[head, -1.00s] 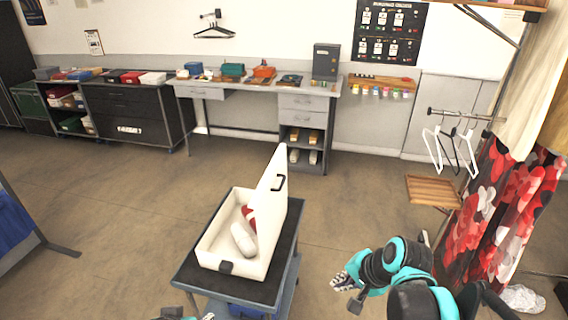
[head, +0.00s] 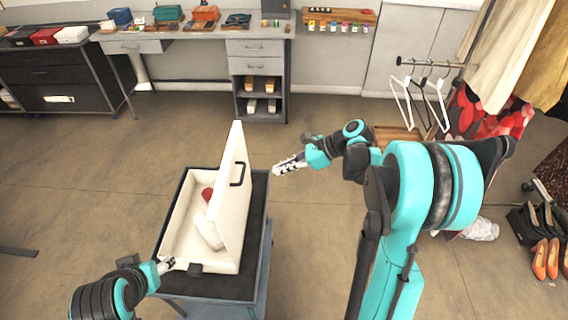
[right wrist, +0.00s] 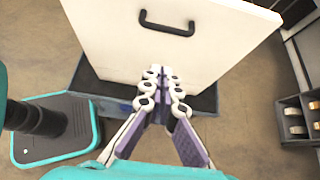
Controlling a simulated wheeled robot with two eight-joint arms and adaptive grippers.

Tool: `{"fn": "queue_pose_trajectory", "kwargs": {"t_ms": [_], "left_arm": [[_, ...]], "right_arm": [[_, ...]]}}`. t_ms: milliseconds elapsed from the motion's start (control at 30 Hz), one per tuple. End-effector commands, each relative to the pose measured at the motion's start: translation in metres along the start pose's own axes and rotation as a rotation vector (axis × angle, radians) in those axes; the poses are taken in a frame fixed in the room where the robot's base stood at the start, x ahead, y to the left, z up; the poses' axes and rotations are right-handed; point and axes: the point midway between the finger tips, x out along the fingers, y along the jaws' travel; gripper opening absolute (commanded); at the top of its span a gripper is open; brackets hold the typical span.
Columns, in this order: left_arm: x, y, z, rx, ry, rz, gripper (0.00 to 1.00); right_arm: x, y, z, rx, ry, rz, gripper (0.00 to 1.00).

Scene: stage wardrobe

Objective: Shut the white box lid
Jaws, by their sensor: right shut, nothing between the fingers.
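The white box (head: 182,240) stands on a small dark-topped cart, its lid (head: 232,190) hinged on the right side and standing upright, with a black handle (head: 237,174) on its outer face. A white item (head: 207,231) and a red item (head: 207,194) lie inside. My right gripper (head: 277,169) is shut and empty, to the right of the lid and apart from it. In the right wrist view the lid (right wrist: 150,50) and handle (right wrist: 167,28) are ahead of the shut fingers (right wrist: 160,72). My left gripper (head: 170,264) is at the box's front left corner; its fingers are too small to judge.
The cart top (head: 256,215) has a narrow bare strip right of the box. A clothes rail with hangers (head: 421,100) and a wooden shelf stand at right. Orange shoes (head: 545,258) lie on the floor far right. A workbench (head: 190,36) runs along the back.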

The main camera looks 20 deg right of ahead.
Motion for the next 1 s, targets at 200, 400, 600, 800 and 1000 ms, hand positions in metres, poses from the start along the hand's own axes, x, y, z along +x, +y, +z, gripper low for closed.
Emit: {"fn": "queue_pose_trajectory", "kwargs": {"t_ms": [200,400,600,800,1000], "left_arm": [[0.009,0.0,0.006,0.0,0.0,0.0,0.56],[0.011,0.0,0.008,0.0,0.0,0.0,0.56],[0.012,0.0,0.008,0.0,0.0,0.0,0.56],[0.012,0.0,0.008,0.0,0.0,0.0,0.56],[0.012,0.0,0.008,0.0,0.0,0.0,0.56]], "right_arm": [[0.05,0.0,-0.001,-0.003,0.001,0.003,0.0],[0.074,0.001,0.017,-0.003,0.001,0.002,0.0],[0.084,0.0,0.027,-0.002,0.001,0.001,0.0],[0.084,0.0,0.029,-0.001,0.001,-0.001,0.0],[0.085,0.0,0.029,-0.002,0.003,0.0,0.0]]}}
